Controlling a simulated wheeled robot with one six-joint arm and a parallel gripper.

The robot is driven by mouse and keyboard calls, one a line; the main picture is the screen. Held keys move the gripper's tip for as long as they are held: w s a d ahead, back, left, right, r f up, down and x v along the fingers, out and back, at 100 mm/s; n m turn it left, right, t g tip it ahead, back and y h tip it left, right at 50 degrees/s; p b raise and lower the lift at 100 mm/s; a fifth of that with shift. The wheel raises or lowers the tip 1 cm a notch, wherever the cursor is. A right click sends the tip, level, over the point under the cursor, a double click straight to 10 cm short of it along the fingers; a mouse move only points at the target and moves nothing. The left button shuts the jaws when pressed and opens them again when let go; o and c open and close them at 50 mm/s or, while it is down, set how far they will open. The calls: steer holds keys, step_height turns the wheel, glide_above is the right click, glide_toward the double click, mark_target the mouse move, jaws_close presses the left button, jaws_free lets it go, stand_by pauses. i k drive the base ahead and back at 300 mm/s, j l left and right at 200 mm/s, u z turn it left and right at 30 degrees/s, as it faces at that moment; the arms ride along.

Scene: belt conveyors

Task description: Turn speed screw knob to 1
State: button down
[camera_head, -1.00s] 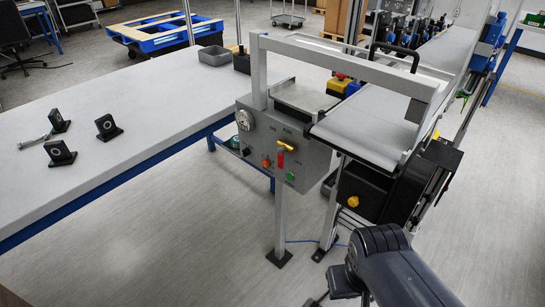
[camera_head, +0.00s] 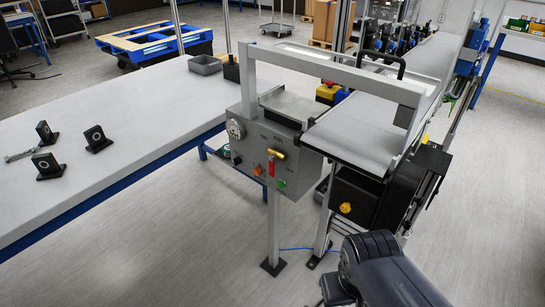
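A grey control box (camera_head: 257,165) is fixed at the near end of the conveyor. On its front are a round silver dial (camera_head: 236,129) at the upper left, a small black knob (camera_head: 236,160) below it, a red-and-yellow switch handle (camera_head: 273,161), an orange button (camera_head: 257,170) and a green button (camera_head: 281,184). Which one is the speed screw knob, and any number markings, are too small to tell. Part of my dark arm (camera_head: 385,272) shows at the bottom, right of the box and apart from it. My gripper's fingers are not visible.
A white belt conveyor (camera_head: 358,139) runs toward the back right under a grey metal frame (camera_head: 340,75). A yellow knob (camera_head: 345,208) sits on its side. A white table (camera_head: 110,185) with several black brackets stands at left. The floor in front is clear.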

mark_target(257, 171)
steer(key=i+j+u, duration=0.15)
steer(key=i+u, duration=0.75)
steer(key=k, duration=0.1)
